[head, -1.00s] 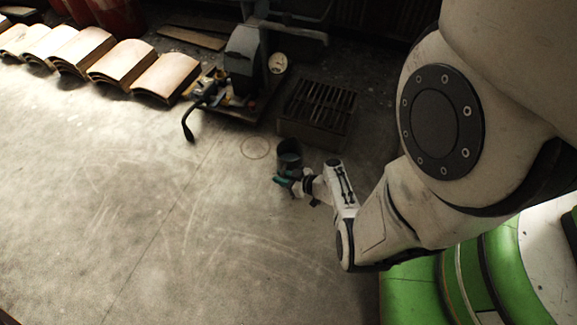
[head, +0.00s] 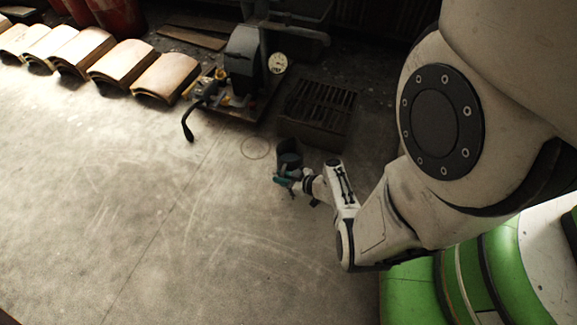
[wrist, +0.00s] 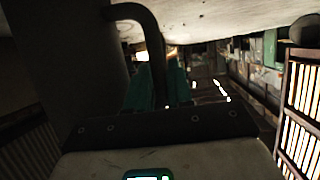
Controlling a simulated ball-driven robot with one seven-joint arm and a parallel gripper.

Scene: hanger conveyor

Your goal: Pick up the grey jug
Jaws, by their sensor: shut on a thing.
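The grey jug (head: 290,148) is a dark, upright cylinder with an open top, near the middle of the head view. My gripper (head: 284,180) is at its near side, with teal fingers at the handle. In the wrist view the jug's dark body (wrist: 60,50) fills the left, and its curved handle (wrist: 150,35) comes down between my gripper's teal fingers (wrist: 162,88). The fingers are shut on the handle. Whether the jug's base touches the floor cannot be told.
A slatted metal box (head: 318,108) stands just behind the jug. A machine with a gauge (head: 243,65) and a black hose (head: 187,122) is behind to the left. Several curved tan blocks (head: 165,76) line the back left. The floor (head: 150,210) at left and front is clear.

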